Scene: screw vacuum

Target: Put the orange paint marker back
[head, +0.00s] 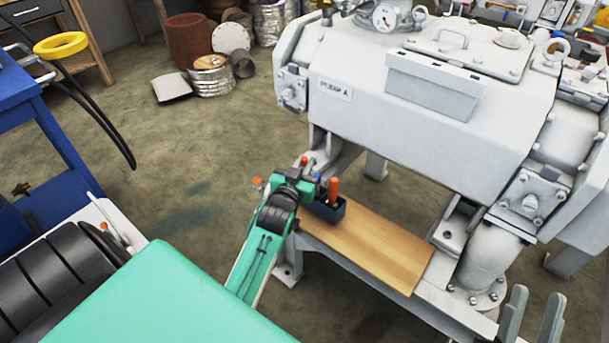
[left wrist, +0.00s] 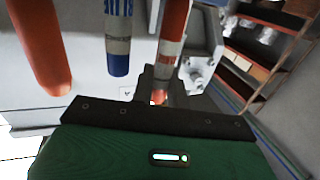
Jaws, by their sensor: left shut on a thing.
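The orange paint marker (head: 304,161) stands roughly upright in my left gripper (head: 307,173), which is shut on it. In the left wrist view the marker (left wrist: 174,40) shows orange with pale bands, between the fingers. The gripper is at the left end of a small dark holder (head: 327,208) on the machine's side. A thicker orange tool (head: 333,188) and a blue-and-white marker (head: 317,178) are beside it. I cannot tell whether the held marker's lower end is inside the holder. My right gripper (head: 532,316) is at the bottom right, its grey fingers apart and empty.
A bare wooden board (head: 375,245) lies right of the holder. The large white vacuum machine (head: 420,95) rises close behind it. A blue workbench (head: 30,130) stands at the left. The floor (head: 190,185) between is mostly clear.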

